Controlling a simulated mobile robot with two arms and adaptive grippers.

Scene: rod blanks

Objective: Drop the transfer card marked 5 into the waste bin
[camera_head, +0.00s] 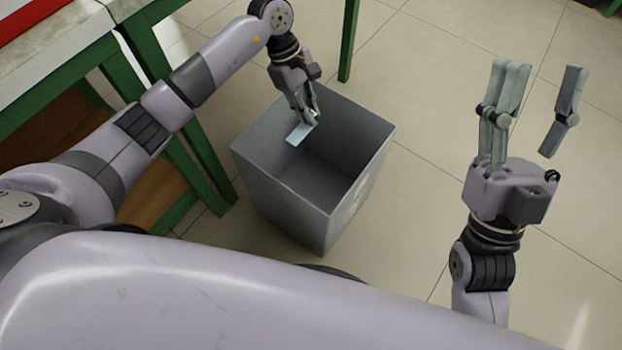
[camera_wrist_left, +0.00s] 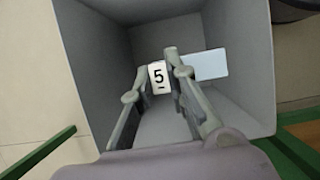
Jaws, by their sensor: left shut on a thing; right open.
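The transfer card marked 5 (camera_wrist_left: 206,65) is a pale blue card with a white label showing a black 5. My left gripper (camera_wrist_left: 158,62) is shut on it, with the label between the fingertips. In the head view the card (camera_head: 297,136) hangs from my left gripper (camera_head: 308,122) over the open mouth of the waste bin (camera_head: 292,197). The bin is a grey, square, open-topped box on the floor, and its walls (camera_wrist_left: 90,60) surround the card in the left wrist view. My right gripper (camera_head: 541,110) is open and empty, to the right of the bin.
A green-framed table (camera_head: 60,80) with a light top stands left of the bin, its legs close to the bin's side. The tiled floor (camera_head: 420,110) between the bin and my right gripper is clear.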

